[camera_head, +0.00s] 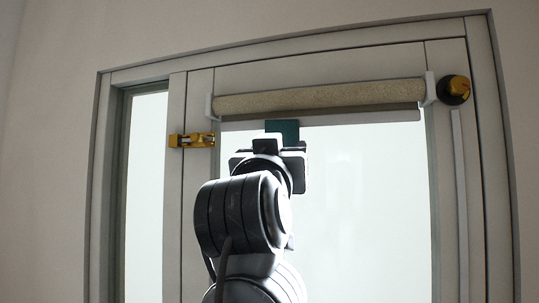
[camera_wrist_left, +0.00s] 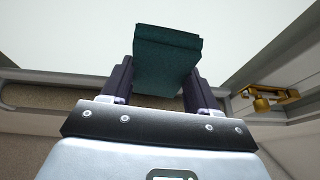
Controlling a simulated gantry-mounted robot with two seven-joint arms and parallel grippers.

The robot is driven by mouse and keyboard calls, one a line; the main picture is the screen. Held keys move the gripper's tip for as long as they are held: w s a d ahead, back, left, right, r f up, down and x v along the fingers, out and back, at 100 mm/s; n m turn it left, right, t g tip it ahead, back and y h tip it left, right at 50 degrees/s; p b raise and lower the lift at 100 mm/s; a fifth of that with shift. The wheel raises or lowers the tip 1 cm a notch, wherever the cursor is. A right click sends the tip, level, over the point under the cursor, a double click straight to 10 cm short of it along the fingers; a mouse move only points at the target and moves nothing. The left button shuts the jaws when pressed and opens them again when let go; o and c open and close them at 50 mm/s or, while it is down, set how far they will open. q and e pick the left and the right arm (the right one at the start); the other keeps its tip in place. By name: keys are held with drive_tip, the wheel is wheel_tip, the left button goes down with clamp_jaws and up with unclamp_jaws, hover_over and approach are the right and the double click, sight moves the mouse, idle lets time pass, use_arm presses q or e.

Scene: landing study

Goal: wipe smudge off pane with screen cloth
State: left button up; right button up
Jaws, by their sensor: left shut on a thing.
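The glass pane (camera_head: 370,200) is bright white and set in a pale door or window frame; it also shows in the left wrist view (camera_wrist_left: 80,35). Faint greyish marks show on the pane right of my gripper, too weak to outline clearly. My left gripper (camera_head: 284,146) is in front of the pane's upper left part, below the blind. It is shut on a dark teal screen cloth (camera_head: 284,127), which sticks up beyond the fingers. In the left wrist view the cloth (camera_wrist_left: 167,58) sits between both fingers. Whether it touches the glass is unclear. My right gripper is out of view.
A rolled beige blind (camera_head: 320,97) spans the pane's top between white brackets. A brass latch (camera_head: 191,140) sits on the left frame, a dark and yellow knob (camera_head: 454,88) at upper right. A pale vertical strip (camera_head: 460,190) runs below the knob. The pane's right side is clear.

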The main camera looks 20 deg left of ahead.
sight(322, 148)
use_arm(q)
drive_tip(key=shift+w+d+b, duration=0.2)
drive_tip(key=shift+d+b, duration=0.2)
drive_tip(key=shift+d, duration=3.5)
drive_tip(key=shift+w+d, duration=0.1)
drive_tip(key=shift+d, duration=0.15)
drive_tip(key=shift+f, duration=0.1)
drive_tip(key=shift+a, duration=0.1)
drive_tip(key=shift+a+f+b, duration=0.1)
drive_tip(key=shift+a+b, duration=0.35)
drive_tip(key=shift+a, duration=0.3)
drive_tip(key=shift+s+a+b, duration=0.2)
drive_tip(key=shift+a+b, duration=0.25)
drive_tip(key=shift+a, duration=1)
drive_tip(key=shift+s+a+b, duration=0.15)
drive_tip(key=shift+a+b, duration=0.25)
drive_tip(key=shift+a, duration=1.05)
drive_tip(key=shift+a, duration=1.65)
